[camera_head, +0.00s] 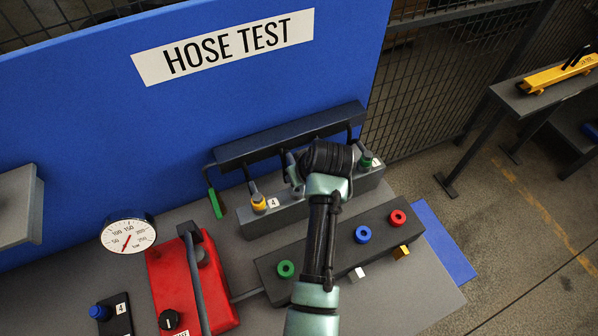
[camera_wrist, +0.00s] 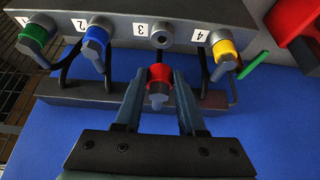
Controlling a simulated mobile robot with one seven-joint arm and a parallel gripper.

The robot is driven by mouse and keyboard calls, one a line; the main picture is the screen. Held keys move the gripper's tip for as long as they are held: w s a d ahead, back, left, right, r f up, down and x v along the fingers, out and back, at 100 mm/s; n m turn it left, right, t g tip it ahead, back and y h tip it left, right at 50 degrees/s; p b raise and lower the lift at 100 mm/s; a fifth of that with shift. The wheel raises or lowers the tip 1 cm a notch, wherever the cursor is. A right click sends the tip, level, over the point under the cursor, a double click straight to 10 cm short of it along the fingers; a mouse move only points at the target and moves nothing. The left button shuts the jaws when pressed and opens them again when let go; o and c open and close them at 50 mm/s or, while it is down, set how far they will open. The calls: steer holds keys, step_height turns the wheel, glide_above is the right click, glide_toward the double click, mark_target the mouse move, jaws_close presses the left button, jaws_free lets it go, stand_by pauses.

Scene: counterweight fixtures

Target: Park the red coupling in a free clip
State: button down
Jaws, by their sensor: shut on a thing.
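My gripper (camera_wrist: 159,82) is shut on the red coupling (camera_wrist: 158,71), with a finger on each side of it. In the wrist view they are in front of a grey block (camera_wrist: 120,26) with numbered places. Place 3 (camera_wrist: 162,34) is an empty round socket, apart from the coupling. A green coupling (camera_wrist: 36,35) sits at 1, a blue coupling (camera_wrist: 96,38) at 2 and a yellow coupling (camera_wrist: 223,47) at 4. In the head view my wrist hides the red coupling and the block's middle; the yellow coupling (camera_head: 258,203) and green coupling (camera_head: 366,161) show at the ends.
A dark bar (camera_head: 290,135) with hoses runs behind the block, before the blue HOSE TEST panel (camera_head: 340,50). A dark block (camera_head: 330,248) with coloured rings stands in front. A green lever (camera_head: 215,203), red unit (camera_head: 165,275) and gauge (camera_head: 128,236) are at left.

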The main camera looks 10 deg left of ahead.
steer(key=shift+f, duration=0.1)
stand_by(0.3)
steer(key=shift+f+b, duration=1.15)
steer(key=shift+f, duration=0.25)
steer(key=shift+f, duration=0.1)
steer(key=shift+f+b, duration=0.5)
steer(key=shift+f, duration=0.15)
steer(key=shift+f, duration=0.15)
steer(key=shift+f+b, duration=0.45)
steer(key=shift+f, duration=0.05)
steer(key=shift+s+f, duration=0.1)
steer(key=shift+f, duration=0.15)
stand_by(0.4)
steer(key=shift+c, duration=2.1)
jaws_free()
steer(key=shift+f, duration=0.1)
